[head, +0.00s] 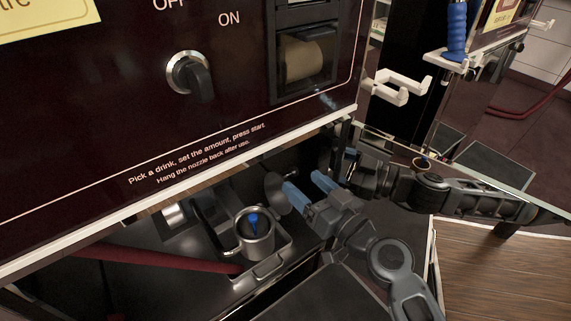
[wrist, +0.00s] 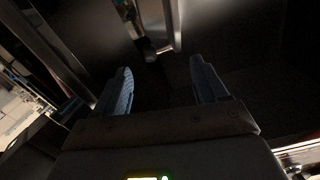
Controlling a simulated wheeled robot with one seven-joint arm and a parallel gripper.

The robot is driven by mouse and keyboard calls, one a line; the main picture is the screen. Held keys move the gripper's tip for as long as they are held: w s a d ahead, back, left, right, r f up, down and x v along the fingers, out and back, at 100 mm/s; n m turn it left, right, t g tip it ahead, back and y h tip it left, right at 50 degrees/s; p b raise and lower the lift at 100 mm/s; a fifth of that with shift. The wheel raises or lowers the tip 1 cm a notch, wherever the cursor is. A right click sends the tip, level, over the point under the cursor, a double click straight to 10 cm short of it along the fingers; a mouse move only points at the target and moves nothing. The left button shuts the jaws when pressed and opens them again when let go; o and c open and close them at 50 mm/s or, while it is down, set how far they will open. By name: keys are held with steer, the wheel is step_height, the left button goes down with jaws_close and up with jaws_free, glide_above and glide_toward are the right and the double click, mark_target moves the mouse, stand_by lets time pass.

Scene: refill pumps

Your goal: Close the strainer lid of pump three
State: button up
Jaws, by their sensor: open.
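The strainer (head: 243,222) is a round metal cup in a shallow tray under the pump's front panel. It is open on top, and a blue piece (head: 253,224) shows inside it. A round grey disc that looks like its lid (head: 274,190) stands steeply up just behind and right of the cup. My gripper (head: 305,184), with blue fingertips, is open to the right of the lid. One fingertip overlaps the lid's edge in the head view; I cannot tell if they touch. In the wrist view my gripper (wrist: 160,84) has nothing between its fingers.
The dark pump panel (head: 130,120) with a round switch (head: 190,76) overhangs the opening. A dark red hose (head: 155,258) runs to the tray (head: 270,266) from the left. White hooks (head: 402,84) stick out at the right.

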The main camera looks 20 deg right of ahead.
steer(key=w, duration=0.2)
steer(key=w+a, duration=0.1)
steer(key=w, duration=0.4)
steer(key=shift+w+a+p, duration=0.3)
steer(key=shift+w+p, duration=0.05)
jaws_close()
stand_by(0.4)
